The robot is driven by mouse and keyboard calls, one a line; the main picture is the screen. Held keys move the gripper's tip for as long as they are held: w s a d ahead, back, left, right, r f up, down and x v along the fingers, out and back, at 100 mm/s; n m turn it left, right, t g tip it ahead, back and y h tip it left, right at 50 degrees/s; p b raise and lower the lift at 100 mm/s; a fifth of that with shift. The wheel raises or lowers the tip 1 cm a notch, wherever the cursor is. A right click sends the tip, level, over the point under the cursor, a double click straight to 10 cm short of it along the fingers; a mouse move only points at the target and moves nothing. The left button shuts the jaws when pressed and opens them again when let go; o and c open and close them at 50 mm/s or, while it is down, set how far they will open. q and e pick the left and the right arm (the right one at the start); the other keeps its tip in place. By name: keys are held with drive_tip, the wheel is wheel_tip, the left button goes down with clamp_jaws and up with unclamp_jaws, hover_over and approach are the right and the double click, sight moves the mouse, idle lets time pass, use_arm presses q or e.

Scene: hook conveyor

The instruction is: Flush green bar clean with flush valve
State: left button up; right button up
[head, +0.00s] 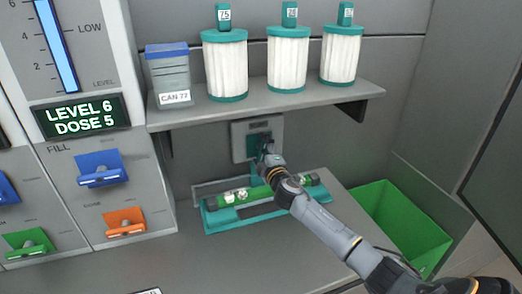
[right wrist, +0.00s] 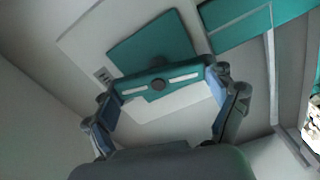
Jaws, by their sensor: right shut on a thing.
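The green bar (head: 235,197) lies in a teal tray (head: 222,224) on the counter, below the shelf. My right forearm hides part of both. The flush valve, a grey wall plate (head: 240,132) with a teal handle, is on the back wall above the tray. My right gripper (head: 266,151) is at this valve, shut on its teal handle. In the right wrist view, the two fingers sit at either end of the teal handle (right wrist: 185,77), with the pale plate (right wrist: 85,38) behind it. My left gripper is not in view.
A shelf (head: 265,97) above holds three white filter cartridges (head: 225,67) and a clear canister (head: 169,80) marked CAN 77. A panel at left reads LEVEL 6, DOSE 5 (head: 81,116), with blue, green and orange handles below. A green bin (head: 405,225) stands at right.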

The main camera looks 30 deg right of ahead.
idle(0.4)
drive_tip(key=o, duration=1)
drive_tip(key=v, duration=1.2)
drive_tip(key=shift+f, duration=0.15)
